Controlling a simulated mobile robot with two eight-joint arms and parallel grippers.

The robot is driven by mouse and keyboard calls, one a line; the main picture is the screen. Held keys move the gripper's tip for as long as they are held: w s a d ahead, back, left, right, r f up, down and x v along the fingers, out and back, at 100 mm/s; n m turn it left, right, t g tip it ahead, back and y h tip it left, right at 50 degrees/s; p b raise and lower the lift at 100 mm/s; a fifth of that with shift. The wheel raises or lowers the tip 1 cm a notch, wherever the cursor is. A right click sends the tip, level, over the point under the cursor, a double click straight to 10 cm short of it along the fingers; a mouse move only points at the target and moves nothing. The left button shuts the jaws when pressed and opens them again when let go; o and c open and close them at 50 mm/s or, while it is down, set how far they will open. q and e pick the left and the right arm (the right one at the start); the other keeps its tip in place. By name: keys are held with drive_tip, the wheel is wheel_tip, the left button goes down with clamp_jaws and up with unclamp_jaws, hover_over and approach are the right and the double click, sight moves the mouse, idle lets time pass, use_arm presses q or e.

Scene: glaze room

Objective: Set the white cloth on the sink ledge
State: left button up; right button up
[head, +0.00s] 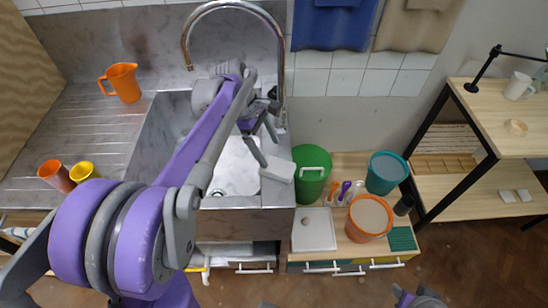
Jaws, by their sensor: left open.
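The white cloth (279,171) is a small, flat white bundle at the front right corner of the sink (240,165). My left arm hides part of the basin.
A curved tap (184,40) arches over the sink. An orange jug (122,82) and orange and yellow cups (84,172) stand on the drainboard. A green bin (311,172), teal bucket (386,172) and orange bucket (369,216) stand right of the sink.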

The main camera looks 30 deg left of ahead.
use_arm(q)
drive_tip(key=v, duration=0.5)
drive_tip(key=s+d+f+m+y, duration=0.1)
drive_tip(key=s+d+m, duration=0.1)
drive_tip(key=s+m, duration=0.1)
drive_tip(key=s+d+f+m+t+y, duration=0.1)
drive_tip(key=s+d+f+m, duration=0.1)
drive_tip(key=d+m, duration=0.1)
drive_tip(key=s+d+f+m+y, duration=0.1)
drive_tip(key=s+d+f+m, duration=0.1)
drive_tip(key=s+d+m, duration=0.1)
drive_tip(key=shift+s+d+m+t, duration=0.2)
drive_tip(key=shift+s+m+t, duration=0.2)
drive_tip(key=shift+m, duration=0.2)
drive_tip(key=s+d+f+m+t+y, duration=0.1)
drive_tip(key=s+d+f+m+t, duration=0.2)
drive_tip(key=s+f+m, duration=0.3)
drive_tip(key=m, duration=0.3)
drive_tip(key=shift+s+m, duration=0.3)
drive_tip(key=shift+s, duration=0.1)
drive_tip(key=shift+d, duration=0.1)
